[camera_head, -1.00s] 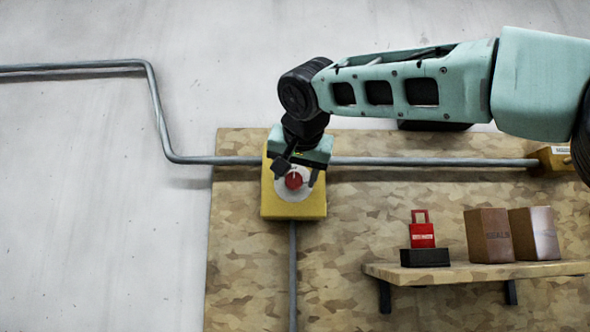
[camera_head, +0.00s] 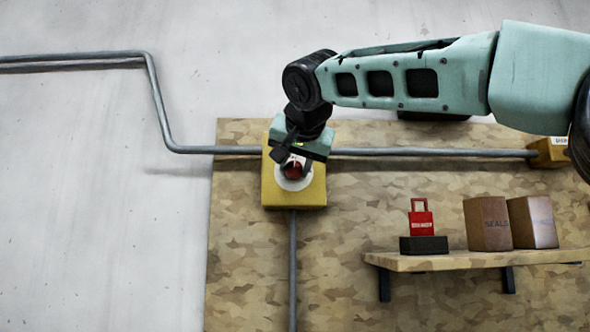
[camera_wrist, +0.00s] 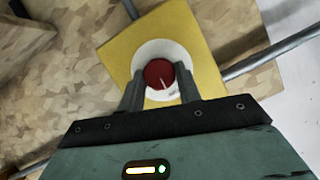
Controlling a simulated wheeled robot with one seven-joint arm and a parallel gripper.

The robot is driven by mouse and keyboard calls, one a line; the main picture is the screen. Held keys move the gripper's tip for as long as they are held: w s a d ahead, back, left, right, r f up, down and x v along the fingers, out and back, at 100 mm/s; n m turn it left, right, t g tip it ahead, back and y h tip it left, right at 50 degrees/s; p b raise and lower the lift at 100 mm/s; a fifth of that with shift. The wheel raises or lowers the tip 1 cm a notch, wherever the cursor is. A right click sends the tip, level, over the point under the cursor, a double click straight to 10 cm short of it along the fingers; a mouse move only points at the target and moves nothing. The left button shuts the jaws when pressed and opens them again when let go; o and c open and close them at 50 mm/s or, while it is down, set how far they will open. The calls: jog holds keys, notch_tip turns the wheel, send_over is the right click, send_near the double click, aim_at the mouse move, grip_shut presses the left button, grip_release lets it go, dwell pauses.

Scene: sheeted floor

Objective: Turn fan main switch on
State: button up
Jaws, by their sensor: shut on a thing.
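The main switch is a yellow box (camera_head: 305,200) on the wooden panel, with a white round plate and a red rotary knob (camera_head: 292,172) at its middle. In the wrist view the red knob (camera_wrist: 160,74) shows a pale line, slightly off upright, on its face. The white plate (camera_wrist: 148,47) surrounds it on the yellow box (camera_wrist: 117,55). My gripper (camera_wrist: 161,92) has its two fingers on either side of the knob and is shut on it. In the head view my gripper (camera_head: 295,165) covers the upper part of the box and part of the knob.
A grey conduit (camera_head: 430,152) runs across the panel to a second yellow box (camera_head: 547,152) at right. A shelf (camera_head: 470,263) below right holds a red padlock (camera_head: 421,222) on a black block and two brown boxes (camera_head: 487,223). The panel's lower left is clear.

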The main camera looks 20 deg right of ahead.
jog(key=m+b, duration=0.1)
jog(key=b, duration=0.1)
jog(key=m+t+y+b, duration=0.1)
jog(key=b, duration=0.1)
jog(key=shift+d+f, duration=0.15)
jog(key=shift+f, duration=0.25)
jog(key=m+y+b, duration=0.1)
jog(key=m+b, duration=0.1)
jog(key=b, duration=0.1)
jog(key=m+t+y+b, duration=0.1)
jog(key=m+b, duration=0.1)
jog(key=b, duration=0.1)
jog(key=shift+s+d+f+b, duration=0.1)
jog(key=shift+d+b, duration=0.05)
jog(key=shift+b, duration=0.2)
jog(key=m+t+b, duration=0.2)
jog(key=m+b, duration=0.2)
jog(key=shift+f+y+b, duration=0.15)
jog(key=shift+y+b, duration=0.25)
jog(key=m+t+b, duration=0.1)
jog(key=m+b, duration=0.2)
jog(key=shift+t, duration=0.3)
jog(key=shift+m+b, duration=0.35)
jog(key=shift+m, duration=0.05)
jog(key=o, duration=1)
jog(key=shift+c, duration=0.2)
jog(key=shift+s, duration=0.15)
